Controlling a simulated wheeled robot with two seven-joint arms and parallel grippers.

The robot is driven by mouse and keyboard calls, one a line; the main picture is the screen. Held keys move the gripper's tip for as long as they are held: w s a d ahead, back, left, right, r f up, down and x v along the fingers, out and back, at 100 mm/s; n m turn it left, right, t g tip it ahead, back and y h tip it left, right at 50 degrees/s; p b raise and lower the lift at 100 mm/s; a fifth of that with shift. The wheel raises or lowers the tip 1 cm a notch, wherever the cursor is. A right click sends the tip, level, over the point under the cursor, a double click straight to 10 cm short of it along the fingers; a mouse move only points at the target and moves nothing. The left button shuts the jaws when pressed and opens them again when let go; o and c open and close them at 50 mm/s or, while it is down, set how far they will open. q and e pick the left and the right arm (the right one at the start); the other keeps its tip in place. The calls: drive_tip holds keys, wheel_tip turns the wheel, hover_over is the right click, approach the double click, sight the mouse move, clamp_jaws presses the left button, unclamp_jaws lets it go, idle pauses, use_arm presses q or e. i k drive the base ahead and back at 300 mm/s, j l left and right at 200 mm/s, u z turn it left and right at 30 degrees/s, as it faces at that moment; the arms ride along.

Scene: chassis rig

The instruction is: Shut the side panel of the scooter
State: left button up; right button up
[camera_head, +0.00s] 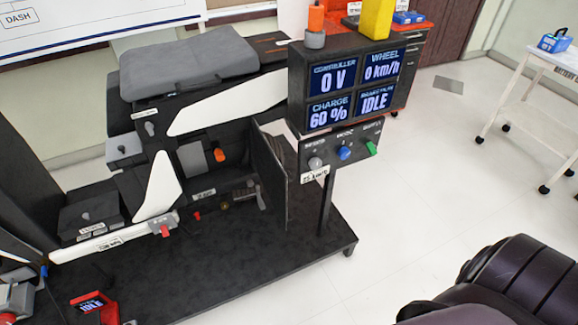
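The scooter rig stands at the left with a grey seat (190,65) and white body pieces (228,103). A dark flat panel (270,180), which looks like the side panel, stands upright and swung out at the right end of the open bay. Inside the bay show an orange knob (219,154), a grey block (192,158) and small red and brass fittings. The panel's hinge is too dark to make out. Neither of my grippers is in view.
A display box (346,85) on a post stands just right of the panel, with a switch box (342,150) below it. The black platform (250,255) lies underneath. A red-framed meter (95,306) is at bottom left.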

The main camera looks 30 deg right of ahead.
sight(272, 173)
drive_tip(key=l+u, duration=0.1)
drive_tip(key=l, duration=0.5)
drive_tip(key=k+l+u, duration=0.1)
drive_tip(key=l, duration=0.45)
drive_tip(key=k+l, duration=0.1)
drive_tip(key=l, duration=0.45)
drive_tip(key=k+l+u, duration=0.15)
drive_tip(key=l, duration=0.45)
